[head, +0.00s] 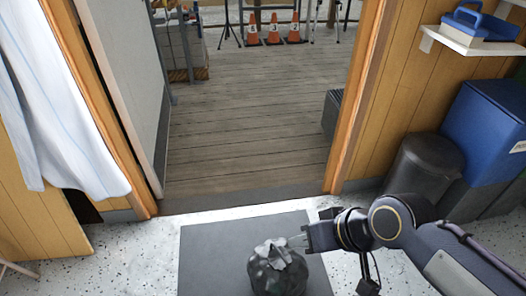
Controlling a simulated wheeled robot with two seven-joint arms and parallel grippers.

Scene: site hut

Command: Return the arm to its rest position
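My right gripper (297,241) comes in from the right, with its fingertips at the gathered top of a black rubbish bag (277,272). The fingers look closed on the bag's neck, though the dark folds partly hide the tips. The bag hangs or rests in front of a dark grey mat (205,262); I cannot tell whether it touches the mat. My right arm is bent, with its forearm reaching left across the lower right of the view. My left arm and gripper are not in view.
An open doorway leads to a plank deck (245,120) with orange cones (273,28) at the back. A black bin (424,168) and a blue bin (487,130) stand at the right. A white cloth (62,120) hangs left. A grey box (332,112) stands beyond the right doorpost.

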